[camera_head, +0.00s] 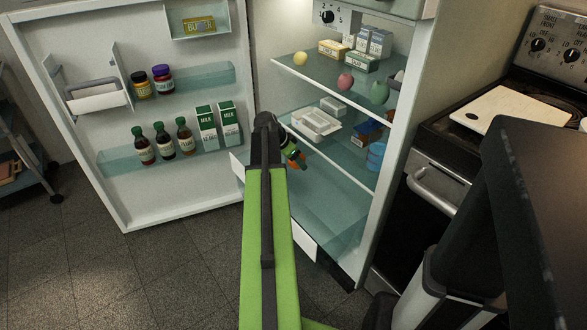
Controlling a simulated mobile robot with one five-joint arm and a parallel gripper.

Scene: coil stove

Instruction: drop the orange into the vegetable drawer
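My green arm reaches up from the bottom of the view into the open fridge. My gripper (296,157) is at its far end, beside the middle shelf and above the drawer. A small orange patch shows at the gripper, mixed with green and black parts. I cannot tell whether it is the orange held there or part of the gripper, and the finger opening is too small to judge. The vegetable drawer (303,239) is at the fridge bottom, pulled out, with a white front and bluish clear walls. My arm covers part of its front and interior.
The top shelf holds a yellow fruit (300,58), a reddish fruit (345,81), a green fruit (380,92) and several boxes. An egg carton (316,123) sits near my gripper. The fridge door (190,185) stands open left, with bottles and milk. A stove (430,175) is right.

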